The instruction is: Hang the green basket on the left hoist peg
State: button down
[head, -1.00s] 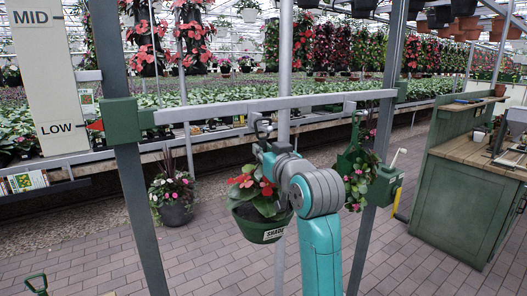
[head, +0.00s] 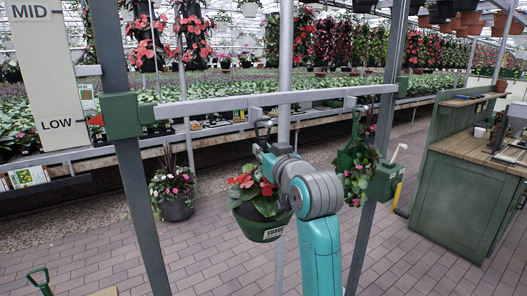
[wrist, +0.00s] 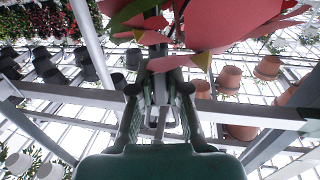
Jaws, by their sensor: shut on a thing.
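The green basket (head: 262,230) with red flowers and a "SHADE" label is near the middle of the head view, below the crossbar's left hoist peg (head: 257,112). My gripper (head: 262,150) is shut on the basket's hanger, just under the peg. A dark hook or loop (head: 263,128) at the top of the hanger overlaps the peg; I cannot tell whether it is over the peg or in front of it. In the wrist view, my gripper (wrist: 160,95) closes around the grey hanger stem, with red flowers (wrist: 225,30) close above. My arm hides part of the basket's right side.
The grey crossbar (head: 215,106) spans two posts. Another planted basket (head: 355,178) with a green hanger hangs below the right peg (head: 349,103). A green bench (head: 460,195) stands at right. A flower pot (head: 176,208) stands on the floor behind, at left.

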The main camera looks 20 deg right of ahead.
jog(key=c, duration=1.1)
grip_release()
jog(key=shift+r, duration=0.15)
jog(key=shift+o, duration=0.2)
jog(key=shift+f, duration=0.2)
jog(key=s+d, duration=0.2)
jog(key=s, duration=1)
jog(key=s+f+m+h, duration=0.1)
jog(key=s+f, duration=0.1)
jog(key=f, duration=0.7)
jog(key=s+f, duration=0.2)
jog(key=f, duration=0.7)
jog(key=s+f+m+g+h, duration=0.1)
jog(key=s+f+g, duration=0.1)
jog(key=s+f, duration=1.75)
jog(key=s, duration=1)
jog(key=s+f+g, duration=0.1)
jog(key=s+f, duration=0.1)
jog(key=s, duration=1.1)
jog(key=shift+s+a+f+h, duration=0.15)
jog(key=shift+f+h, duration=0.15)
jog(key=shift+f, duration=0.05)
